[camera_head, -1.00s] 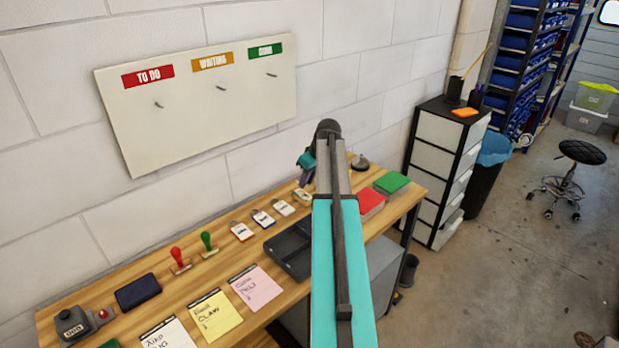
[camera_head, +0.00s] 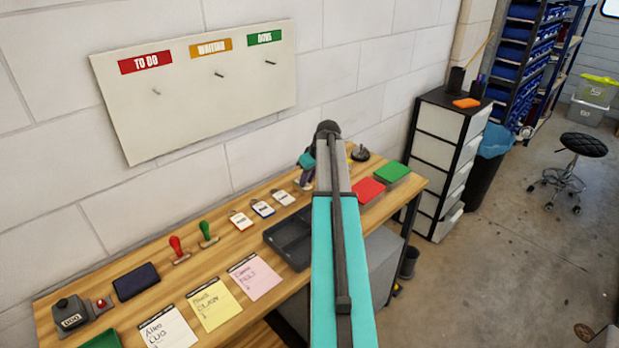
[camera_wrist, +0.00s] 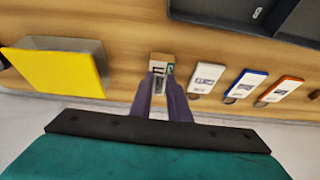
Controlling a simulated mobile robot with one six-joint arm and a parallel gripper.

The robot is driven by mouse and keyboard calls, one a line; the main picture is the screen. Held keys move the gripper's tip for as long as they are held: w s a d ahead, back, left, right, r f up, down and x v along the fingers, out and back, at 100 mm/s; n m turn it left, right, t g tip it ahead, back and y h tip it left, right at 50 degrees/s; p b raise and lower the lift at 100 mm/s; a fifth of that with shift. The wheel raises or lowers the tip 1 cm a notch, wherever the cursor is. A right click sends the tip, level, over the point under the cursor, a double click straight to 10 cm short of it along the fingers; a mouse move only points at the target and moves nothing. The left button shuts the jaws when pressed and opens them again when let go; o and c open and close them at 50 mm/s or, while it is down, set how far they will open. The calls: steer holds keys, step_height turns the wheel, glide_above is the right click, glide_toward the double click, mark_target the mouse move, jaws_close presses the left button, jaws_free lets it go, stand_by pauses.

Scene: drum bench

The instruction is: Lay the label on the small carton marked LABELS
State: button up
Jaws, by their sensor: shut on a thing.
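The small carton (camera_wrist: 162,58), brown with a pale face, stands on the bench just beyond my fingertips in the wrist view. My gripper (camera_wrist: 164,85) is shut, its two purple-grey fingers pointing down at the carton. A small pale piece with dark marks, seemingly the label (camera_wrist: 158,72), shows between the fingertips. It overlaps the carton in this view, and I cannot tell whether they touch. In the head view my gripper (camera_head: 306,180) is low over the back of the bench, beside my teal arm, and the carton is mostly hidden there.
Three tags, grey (camera_wrist: 207,76), blue (camera_wrist: 246,86) and orange (camera_wrist: 281,91), lie right of the carton in the wrist view. A yellow-topped box (camera_wrist: 48,70) is at left. A dark tray (camera_head: 280,243) is close by. The wall board (camera_head: 200,95) is behind.

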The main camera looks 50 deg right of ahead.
stand_by(0.4)
steer(key=o, duration=0.7)
steer(key=shift+o, duration=0.2)
steer(key=shift+r, duration=0.15)
steer(key=b+v, duration=0.3)
steer(key=v, duration=1)
steer(key=shift+s+r+b, duration=0.15)
steer(key=shift+r+b, duration=0.1)
steer(key=shift+b, duration=0.15)
steer(key=shift+r+p, duration=1.5)
steer(key=shift+r, duration=1)
steer(key=shift+f, duration=0.1)
